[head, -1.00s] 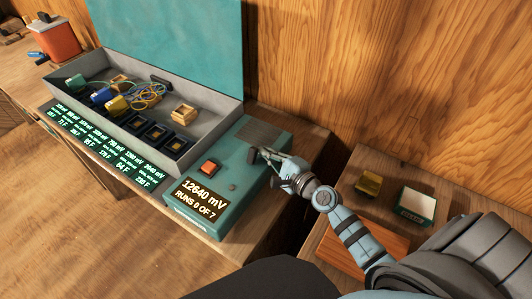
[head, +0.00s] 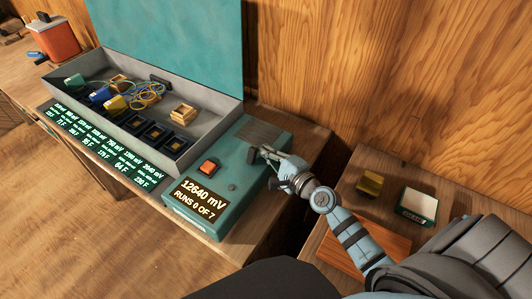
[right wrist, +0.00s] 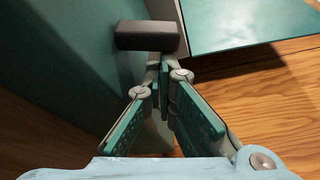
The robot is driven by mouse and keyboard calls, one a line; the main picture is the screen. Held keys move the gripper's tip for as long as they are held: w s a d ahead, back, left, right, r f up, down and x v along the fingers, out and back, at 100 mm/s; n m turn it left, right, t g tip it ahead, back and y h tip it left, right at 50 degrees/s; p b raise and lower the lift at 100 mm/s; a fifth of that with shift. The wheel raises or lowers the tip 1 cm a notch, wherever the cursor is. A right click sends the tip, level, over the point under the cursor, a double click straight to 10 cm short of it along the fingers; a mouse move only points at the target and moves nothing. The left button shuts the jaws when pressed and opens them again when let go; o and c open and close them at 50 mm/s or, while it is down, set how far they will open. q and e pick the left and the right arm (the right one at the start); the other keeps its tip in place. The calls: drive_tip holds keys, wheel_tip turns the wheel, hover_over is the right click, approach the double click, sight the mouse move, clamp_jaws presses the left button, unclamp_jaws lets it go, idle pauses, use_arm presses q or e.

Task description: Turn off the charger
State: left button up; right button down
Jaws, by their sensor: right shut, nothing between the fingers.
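The charger (head: 212,212) is a teal box on the bench, with a lit display (head: 197,199) reading "12640 mV" and "RUNS 0 OF 7". An orange-red button (head: 208,167) sits on its top, with a small dark knob (head: 232,187) nearby. A dark lever-like block (head: 252,156) stands toward its right side; it also shows in the right wrist view (right wrist: 146,36). My right gripper (head: 263,151) is shut and empty, its fingertips right beside this block; I cannot tell whether they touch. My left gripper is not in view.
An open grey case (head: 215,118) with a teal lid, holding colored plugs, cables and dark sockets, stands left of the charger. A lit readout strip (head: 95,148) runs along its front. A lower surface at right holds a small yellow box (head: 369,183) and a green-white box (head: 418,204).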

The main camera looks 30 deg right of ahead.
drive_tip(key=shift+s+a+r+n+t+b, duration=0.15)
drive_tip(key=shift+n+t+b, duration=0.15)
drive_tip(key=shift+n+b, duration=0.45)
drive_tip(key=shift+s+a+r+n+t+b, duration=0.1)
drive_tip(key=shift+a+r+n+t+b, duration=0.15)
drive_tip(key=shift+n+b, duration=0.45)
drive_tip(key=shift+s+a+r+b, duration=0.1)
drive_tip(key=shift+a+r+b, duration=0.1)
drive_tip(key=shift+b, duration=0.1)
drive_tip(key=shift+s+a+r+n+t, duration=0.15)
drive_tip(key=shift+a+r+n+t, duration=0.1)
drive_tip(key=shift+n, duration=0.5)
drive_tip(key=shift+d, duration=0.1)
